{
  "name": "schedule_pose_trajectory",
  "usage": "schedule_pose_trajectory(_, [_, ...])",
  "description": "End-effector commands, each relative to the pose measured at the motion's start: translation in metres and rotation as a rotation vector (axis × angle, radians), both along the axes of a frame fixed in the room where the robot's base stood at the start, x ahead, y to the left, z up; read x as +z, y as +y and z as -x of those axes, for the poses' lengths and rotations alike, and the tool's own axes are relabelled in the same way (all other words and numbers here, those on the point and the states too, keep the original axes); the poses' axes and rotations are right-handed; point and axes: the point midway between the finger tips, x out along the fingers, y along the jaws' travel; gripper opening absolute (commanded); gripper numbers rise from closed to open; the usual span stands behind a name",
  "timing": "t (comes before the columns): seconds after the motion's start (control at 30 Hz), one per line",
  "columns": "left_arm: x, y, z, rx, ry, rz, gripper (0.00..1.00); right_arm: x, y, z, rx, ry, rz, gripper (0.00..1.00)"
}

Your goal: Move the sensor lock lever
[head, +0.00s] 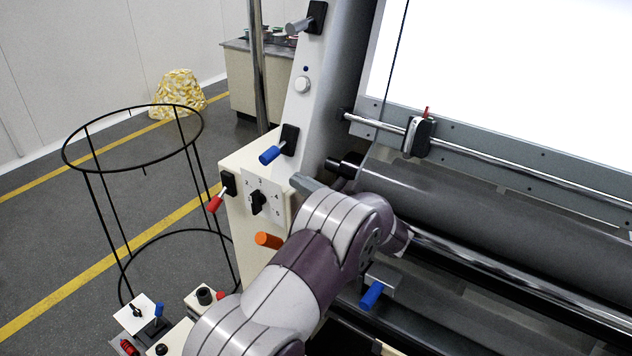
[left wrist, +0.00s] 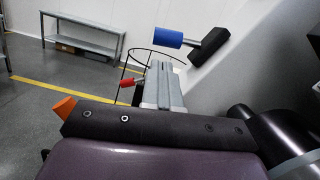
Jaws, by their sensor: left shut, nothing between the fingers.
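A small black and silver sensor block (head: 418,138) sits on the chrome rail below the bright panel. A short red lever (head: 426,112) sticks up from its top; I take it to be the sensor lock lever. It is not seen in the left wrist view. My left gripper (head: 300,182) is largely hidden behind my arm in the head view; its grey fingertips show left of the rail, well apart from the sensor block. In the left wrist view my left gripper (left wrist: 162,82) is shut and empty, below a blue-handled lever (left wrist: 168,37). My right gripper is not in view.
The blue-handled lever (head: 270,154), a red-handled lever (head: 215,202), a rotary knob (head: 259,201) and an orange handle (head: 268,240) crowd the machine's left side. A dark roller (head: 500,205) lies below the rail. A black wire hoop stand (head: 133,165) stands left.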

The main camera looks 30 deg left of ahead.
Motion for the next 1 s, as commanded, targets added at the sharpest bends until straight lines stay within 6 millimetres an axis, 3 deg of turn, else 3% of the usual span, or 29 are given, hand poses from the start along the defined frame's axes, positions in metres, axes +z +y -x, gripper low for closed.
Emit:
schedule_pose_trajectory(0.13, [0.008,0.027,-0.001,0.002,0.005,-0.001,0.00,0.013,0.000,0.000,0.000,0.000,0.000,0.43])
schedule_pose_trajectory(0.33, [0.011,0.048,-0.003,-0.001,0.003,0.000,0.00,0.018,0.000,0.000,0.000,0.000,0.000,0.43])
schedule_pose_trajectory(1.0, [0.012,0.051,-0.002,-0.004,0.048,-0.004,0.00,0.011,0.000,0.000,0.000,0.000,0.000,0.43])
